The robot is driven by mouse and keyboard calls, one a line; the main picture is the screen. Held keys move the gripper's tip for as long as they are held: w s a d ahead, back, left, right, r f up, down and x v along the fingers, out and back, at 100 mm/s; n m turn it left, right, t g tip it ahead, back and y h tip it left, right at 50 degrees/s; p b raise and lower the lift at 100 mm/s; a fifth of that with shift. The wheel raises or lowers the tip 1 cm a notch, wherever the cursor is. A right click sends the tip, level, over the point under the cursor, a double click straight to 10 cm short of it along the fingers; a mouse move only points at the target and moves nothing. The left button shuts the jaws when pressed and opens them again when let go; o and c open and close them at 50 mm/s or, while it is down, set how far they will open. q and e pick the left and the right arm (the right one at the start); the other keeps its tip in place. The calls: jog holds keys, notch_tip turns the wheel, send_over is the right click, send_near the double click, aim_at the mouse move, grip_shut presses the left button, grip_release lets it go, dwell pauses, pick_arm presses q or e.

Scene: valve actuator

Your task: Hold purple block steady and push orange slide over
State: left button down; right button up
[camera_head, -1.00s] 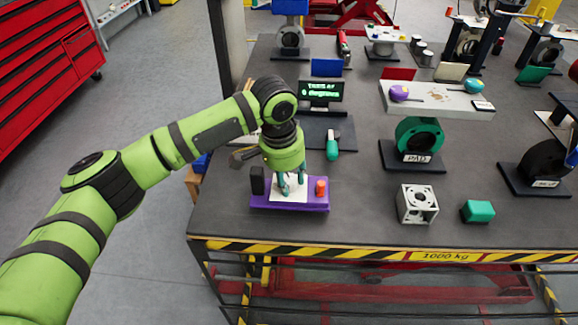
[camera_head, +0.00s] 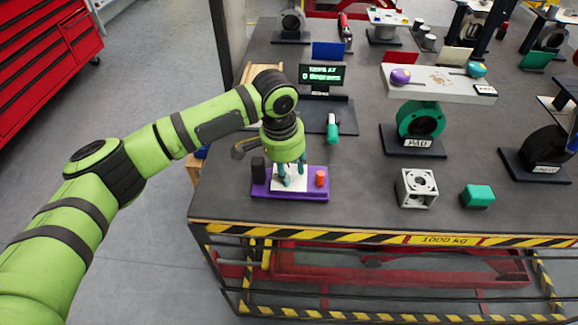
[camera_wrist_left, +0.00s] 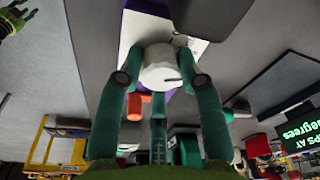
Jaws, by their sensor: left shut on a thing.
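The purple block (camera_head: 262,190) stands near the front left of the table. It carries a white plate, a black cylinder (camera_head: 258,170) at its left and an orange slide (camera_head: 320,179) at its right. My left gripper (camera_head: 290,179) points down over its middle. In the left wrist view, my left gripper's fingers (camera_wrist_left: 162,85) are shut on a round white knob (camera_wrist_left: 160,65) on the block. The orange slide (camera_wrist_left: 133,108) shows beside one finger there, partly hidden. A green, fingered part (camera_wrist_left: 14,18), probably my right gripper, is cut off at that view's upper left.
A screen (camera_head: 321,75) stands behind the block, with a teal-handled tool (camera_head: 333,128) near it. A white fan-like cube (camera_head: 417,188) and a green block (camera_head: 477,196) stand to the right. The tabletop right of the purple block is clear up to the cube.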

dwell(1.0)
jog(key=shift+w+a, duration=0.15)
grip_shut()
jog(key=w+a+r+n+t, duration=0.3)
jog(key=w+a+r+n, duration=0.6)
jog(key=w+n, duration=0.2)
jog(key=w+a+r+n+t, duration=0.3)
jog(key=w+a+r+n, duration=0.6)
jog(key=w+a+n, duration=0.15)
jog(key=w+a+r+n+t+h, duration=0.1)
jog(key=w+a+r+n, duration=0.15)
jog(key=r, duration=0.35)
jog(key=w+a+r+n+t, duration=0.1)
jog(key=w+r+n+t, duration=0.15)
jog(key=r, duration=0.35)
notch_tip(320, 180, up, 23)
jog(key=n+t+h, duration=0.2)
jog(key=n+t, duration=0.1)
jog(key=n, duration=0.1)
jog(key=shift+d+t+h, duration=0.25)
jog(key=shift+t+h, duration=0.1)
jog(key=shift+h, duration=0.05)
jog(key=shift+f, duration=0.1)
